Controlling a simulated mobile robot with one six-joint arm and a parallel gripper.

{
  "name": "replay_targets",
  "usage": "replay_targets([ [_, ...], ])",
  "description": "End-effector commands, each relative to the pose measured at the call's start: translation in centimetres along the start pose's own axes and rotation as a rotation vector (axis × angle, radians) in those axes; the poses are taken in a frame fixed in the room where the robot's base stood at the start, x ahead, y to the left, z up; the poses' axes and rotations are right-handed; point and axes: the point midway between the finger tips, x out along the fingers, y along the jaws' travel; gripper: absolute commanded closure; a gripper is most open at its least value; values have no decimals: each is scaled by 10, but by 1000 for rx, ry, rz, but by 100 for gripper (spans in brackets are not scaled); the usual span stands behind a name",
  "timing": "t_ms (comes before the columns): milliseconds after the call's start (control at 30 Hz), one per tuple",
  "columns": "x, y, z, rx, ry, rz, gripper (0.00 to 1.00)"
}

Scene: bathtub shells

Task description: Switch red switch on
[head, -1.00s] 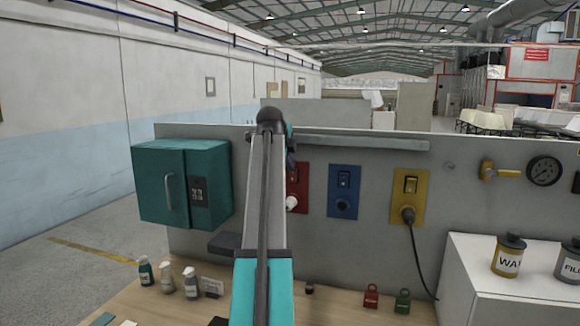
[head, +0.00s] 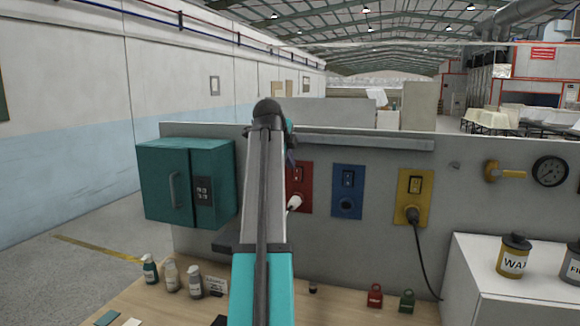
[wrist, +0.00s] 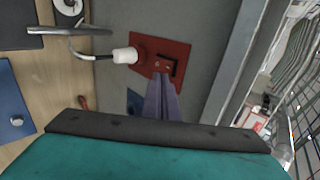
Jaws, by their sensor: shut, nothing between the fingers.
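The red switch plate (head: 303,187) is on the grey panel, partly hidden behind my arm in the head view. In the wrist view the red plate (wrist: 158,58) shows a dark rocker switch (wrist: 166,66) and a white plug (wrist: 125,55) with its cable in the socket. My gripper (wrist: 158,76) is shut and empty, its purple fingertips at or just in front of the rocker's edge; I cannot tell whether they touch. In the head view my gripper (head: 291,158) is mostly hidden by the arm. The rocker's position is too small to read.
A blue switch plate (head: 347,192) and a yellow one (head: 415,197) with a black plug sit to the right. A grey rail (head: 365,143) runs above. A teal cabinet (head: 187,183) hangs at left. Spray bottles (head: 171,276) and padlocks (head: 375,296) stand on the wooden bench.

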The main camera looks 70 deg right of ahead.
Motion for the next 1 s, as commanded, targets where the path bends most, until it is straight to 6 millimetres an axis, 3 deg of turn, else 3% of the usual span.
replay_targets([
  [600, -70, -18, 2, -2, -2, -1, 100],
  [1000, -82, -20, 2, -3, -2, 0, 100],
])
